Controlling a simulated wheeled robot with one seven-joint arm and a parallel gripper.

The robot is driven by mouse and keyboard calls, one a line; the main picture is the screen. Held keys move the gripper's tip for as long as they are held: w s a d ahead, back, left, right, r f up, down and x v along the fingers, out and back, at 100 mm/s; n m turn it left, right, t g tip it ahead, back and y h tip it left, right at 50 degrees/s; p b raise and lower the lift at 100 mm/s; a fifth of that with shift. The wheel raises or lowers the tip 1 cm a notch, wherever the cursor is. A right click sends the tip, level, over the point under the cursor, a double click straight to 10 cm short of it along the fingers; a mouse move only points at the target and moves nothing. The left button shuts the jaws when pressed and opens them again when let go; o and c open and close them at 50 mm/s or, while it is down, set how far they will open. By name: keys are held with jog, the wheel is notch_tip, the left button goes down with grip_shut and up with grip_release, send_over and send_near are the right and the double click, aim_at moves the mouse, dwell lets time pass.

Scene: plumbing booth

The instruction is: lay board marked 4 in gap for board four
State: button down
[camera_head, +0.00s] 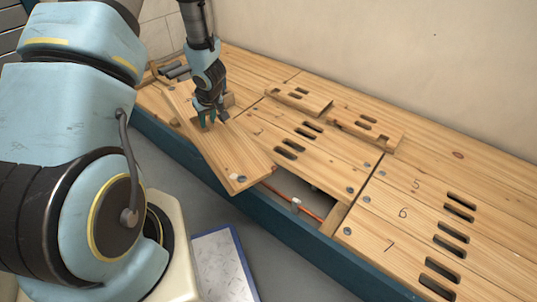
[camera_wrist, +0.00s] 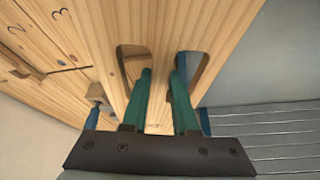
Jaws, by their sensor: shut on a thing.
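A long wooden board (camera_head: 238,160) is held by my gripper (camera_head: 211,118) on the left side of the decking. In the wrist view my gripper (camera_wrist: 163,85) has its green fingers in the two handle slots, shut on the wood between them. No number is readable on this board. The board sits askew to the laid boards, its near end by the blue front edge and just left of the gap. The open part of the gap (camera_head: 318,197) shows an orange pipe; the board hides its left part. I cannot tell whether the board touches anything below.
Laid boards marked 5, 6 and 7 (camera_head: 385,247) lie at the right. Boards marked 2 and 3 (camera_wrist: 45,45) show in the wrist view. Two short slotted wooden pieces (camera_head: 298,98) (camera_head: 365,131) stand raised at the back. A blue-edged panel (camera_head: 222,265) is on the floor.

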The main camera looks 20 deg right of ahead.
aim_at(244, 135)
jog(key=shift+n+y, duration=0.3)
jog(key=shift+n, duration=0.5)
jog(key=s+d+f, duration=0.1)
jog(key=s+d, duration=0.1)
jog(key=d, duration=0.1)
jog(key=s+d+f, duration=0.1)
jog(key=s+d, duration=0.1)
jog(key=d, duration=0.1)
jog(key=s+d+f, duration=0.2)
jog(key=s+d, duration=0.1)
jog(key=d, duration=0.1)
jog(key=shift+b, duration=0.4)
jog(key=s+d+f+n+b, duration=0.1)
jog(key=s+d+f+b, duration=0.4)
jog(key=s+f, duration=0.3)
jog(key=shift+n+y+b, duration=0.3)
jog(key=shift+b, duration=0.5)
jog(key=shift+d+f+g+p, duration=0.1)
jog(key=shift+g+p, duration=0.2)
jog(key=shift+p, duration=0.65)
jog(key=shift+f, duration=1.65)
jog(key=shift+f+p, duration=0.15)
jog(key=shift+p, duration=0.15)
jog(key=c, duration=0.6)
grip_release()
